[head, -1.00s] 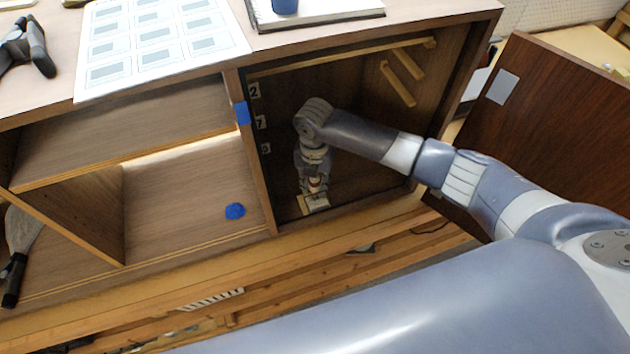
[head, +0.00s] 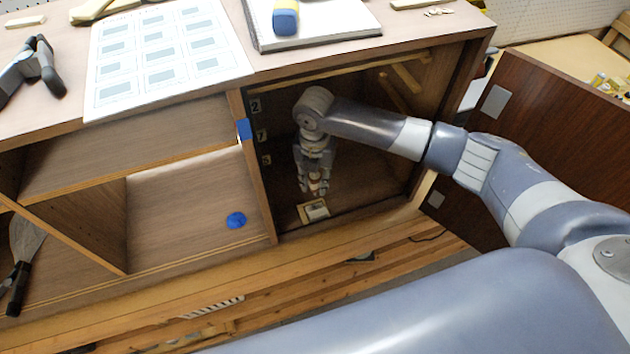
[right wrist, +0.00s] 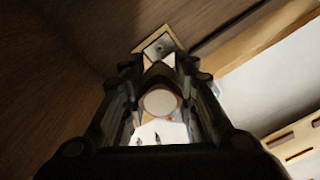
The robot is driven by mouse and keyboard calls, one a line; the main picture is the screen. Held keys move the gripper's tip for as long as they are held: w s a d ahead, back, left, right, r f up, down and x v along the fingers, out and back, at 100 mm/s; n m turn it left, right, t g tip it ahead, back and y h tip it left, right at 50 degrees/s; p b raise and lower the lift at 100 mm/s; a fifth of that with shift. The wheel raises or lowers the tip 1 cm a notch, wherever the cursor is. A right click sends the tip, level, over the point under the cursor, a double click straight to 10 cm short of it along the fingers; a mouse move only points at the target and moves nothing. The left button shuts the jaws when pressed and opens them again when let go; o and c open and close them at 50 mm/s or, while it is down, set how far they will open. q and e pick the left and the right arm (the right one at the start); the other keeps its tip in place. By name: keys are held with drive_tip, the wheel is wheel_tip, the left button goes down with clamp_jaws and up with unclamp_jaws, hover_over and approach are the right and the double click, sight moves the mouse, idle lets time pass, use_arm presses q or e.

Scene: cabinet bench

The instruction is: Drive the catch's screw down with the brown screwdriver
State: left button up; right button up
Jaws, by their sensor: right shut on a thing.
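My right gripper (head: 315,190) reaches into the right bay of the cabinet, pointing down. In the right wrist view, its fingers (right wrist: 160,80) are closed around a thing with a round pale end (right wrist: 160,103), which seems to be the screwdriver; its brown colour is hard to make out. The catch (head: 316,210) is a small pale plate with a grey middle on the bay floor near the front edge. It also shows in the right wrist view (right wrist: 159,44), beyond the fingertips. The gripper appears a little above the catch. The screw and the screwdriver's tip are not clear.
The bay's divider (head: 258,165) stands close left of my arm, and the open door (head: 545,140) is at right. A blue lump (head: 236,220) lies in the neighbouring bay.

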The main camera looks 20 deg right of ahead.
wheel_tip(320, 180, down, 4)
drive_tip(key=b, duration=0.4)
drive_tip(key=shift+w+f, duration=0.1)
drive_tip(key=shift+f, duration=0.7)
drive_tip(key=shift+p, duration=0.5)
idle(0.6)
drive_tip(key=shift+f, duration=0.4)
idle(0.8)
